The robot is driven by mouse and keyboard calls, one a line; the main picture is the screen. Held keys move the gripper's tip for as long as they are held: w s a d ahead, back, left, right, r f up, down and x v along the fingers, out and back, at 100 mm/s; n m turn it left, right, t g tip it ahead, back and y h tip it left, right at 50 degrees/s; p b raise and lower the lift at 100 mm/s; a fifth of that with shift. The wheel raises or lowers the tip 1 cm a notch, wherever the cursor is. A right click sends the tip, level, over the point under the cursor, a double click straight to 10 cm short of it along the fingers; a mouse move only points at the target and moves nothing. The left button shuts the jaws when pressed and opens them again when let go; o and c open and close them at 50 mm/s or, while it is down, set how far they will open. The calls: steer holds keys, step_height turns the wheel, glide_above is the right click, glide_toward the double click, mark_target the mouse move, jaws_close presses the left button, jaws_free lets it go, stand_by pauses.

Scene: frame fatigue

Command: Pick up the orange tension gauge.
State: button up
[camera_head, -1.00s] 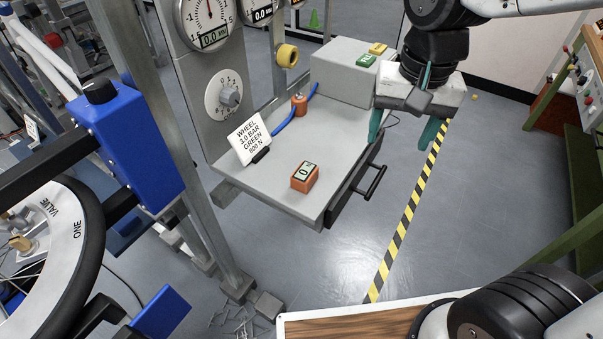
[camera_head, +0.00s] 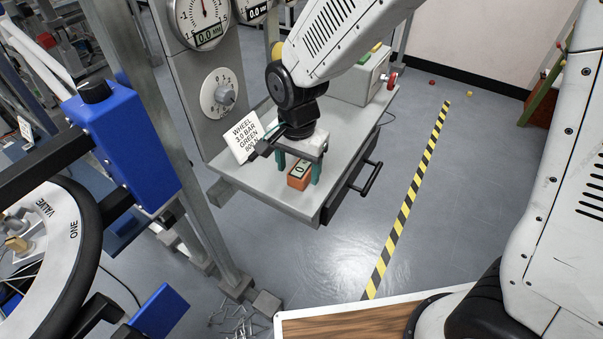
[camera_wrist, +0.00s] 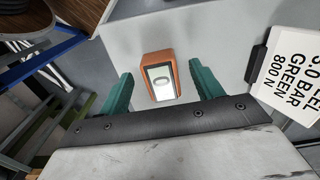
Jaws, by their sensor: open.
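The orange tension gauge (camera_head: 300,175) is a small box with a pale display on top, on the grey shelf (camera_head: 268,197) near its front edge. My gripper (camera_head: 297,172) is over it, pointing down, with its green fingers apart on either side of the gauge. In the wrist view the gauge (camera_wrist: 161,76) shows between and slightly beyond the two open fingertips (camera_wrist: 160,82), with a gap on both sides. The gripper hides part of the gauge in the head view.
A white card (camera_head: 243,138) reading "WHEEL 3.0 BAR GREEN 800 N" stands close to the left of my gripper. A drawer handle (camera_head: 366,178) sticks out from the shelf's front. A grey box (camera_head: 358,84) stands at the shelf's far end. Dials are on the upright panel behind.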

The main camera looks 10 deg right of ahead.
step_height(320, 180, down, 2)
steer(key=shift+f, duration=0.2)
steer(key=c, duration=1.1)
